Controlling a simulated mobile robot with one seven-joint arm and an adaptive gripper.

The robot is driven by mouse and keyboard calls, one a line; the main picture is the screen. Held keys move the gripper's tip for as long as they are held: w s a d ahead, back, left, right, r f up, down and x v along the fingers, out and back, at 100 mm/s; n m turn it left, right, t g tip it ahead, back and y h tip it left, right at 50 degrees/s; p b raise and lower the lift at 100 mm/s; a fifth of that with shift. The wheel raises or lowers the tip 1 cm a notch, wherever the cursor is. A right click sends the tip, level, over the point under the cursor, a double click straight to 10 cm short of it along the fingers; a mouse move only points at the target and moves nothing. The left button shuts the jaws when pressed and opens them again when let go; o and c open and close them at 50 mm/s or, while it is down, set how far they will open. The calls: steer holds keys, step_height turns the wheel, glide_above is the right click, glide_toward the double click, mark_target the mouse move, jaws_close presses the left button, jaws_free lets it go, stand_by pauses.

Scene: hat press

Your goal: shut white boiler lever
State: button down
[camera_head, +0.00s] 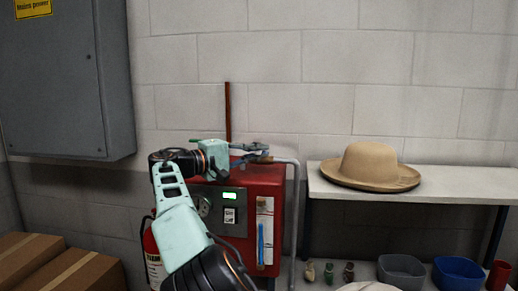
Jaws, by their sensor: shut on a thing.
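The red boiler (282,181) stands against the wall in the middle. Its grey front panel has a lit green display and a gauge, and a pale strip with a blue tube is to their right. My gripper (256,153) is at the boiler's top, near the bend of the grey pipe (296,190). It is shut on a small part there, apparently the white boiler lever. The jaws mostly cover the lever, and its angle cannot be made out. My arm comes up from below and hides part of the boiler's left front.
A shelf (455,185) with a tan hat (372,167) is to the right. Small bottles, a grey bin (402,271) and a blue bin (458,273) are below it. A fire extinguisher (153,262) and cardboard boxes (62,270) are at left, under a grey cabinet (65,80).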

steer(key=c, duration=2.4)
jaws_free()
steer(key=v, duration=1.2)
